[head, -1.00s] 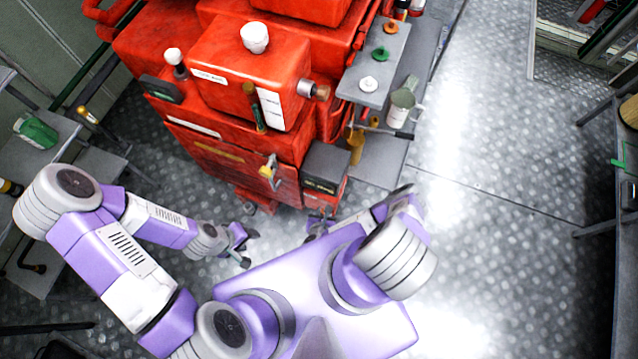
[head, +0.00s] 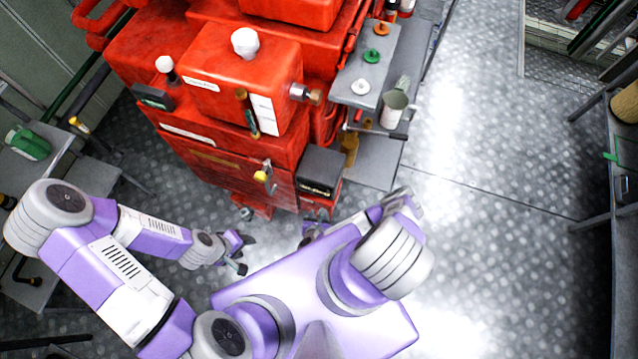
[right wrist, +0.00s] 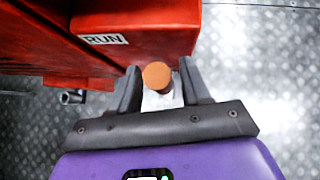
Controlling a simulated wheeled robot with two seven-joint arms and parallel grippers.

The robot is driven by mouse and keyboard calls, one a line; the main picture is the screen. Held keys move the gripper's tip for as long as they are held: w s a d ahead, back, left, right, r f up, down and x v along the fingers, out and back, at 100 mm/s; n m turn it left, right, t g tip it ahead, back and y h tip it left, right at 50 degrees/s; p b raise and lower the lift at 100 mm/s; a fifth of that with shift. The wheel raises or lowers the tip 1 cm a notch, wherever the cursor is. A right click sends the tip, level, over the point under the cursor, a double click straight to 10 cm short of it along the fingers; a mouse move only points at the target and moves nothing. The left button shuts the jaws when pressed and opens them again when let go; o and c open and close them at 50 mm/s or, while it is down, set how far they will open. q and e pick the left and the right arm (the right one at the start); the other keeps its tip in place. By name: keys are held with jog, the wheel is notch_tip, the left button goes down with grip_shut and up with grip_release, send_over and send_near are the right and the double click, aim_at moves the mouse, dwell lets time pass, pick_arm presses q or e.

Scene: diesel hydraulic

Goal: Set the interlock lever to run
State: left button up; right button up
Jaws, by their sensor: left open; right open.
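In the right wrist view, a round orange-brown knob (right wrist: 157,76) sits between the fingertips of my right gripper (right wrist: 158,88). The gripper is open, with a gap beside the knob. A white RUN label (right wrist: 104,39) is on the red housing just left of the knob. I cannot tell how the lever's shaft lies behind the knob. In the head view my right gripper (head: 312,229) is mostly hidden by my own arm, below a dark-topped red box (head: 320,168). My left gripper (head: 243,254) is open and empty above the floor.
The red machine (head: 215,150) fills the top middle, with a yellow-tipped handle (head: 261,176) on its front. A side table (head: 40,170) is at left. The floor at right is clear.

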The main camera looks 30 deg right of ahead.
jog(key=b+v, duration=0.2)
jog(key=v, duration=0.5)
jog(key=shift+r, duration=0.25)
jog(key=shift+s, duration=0.1)
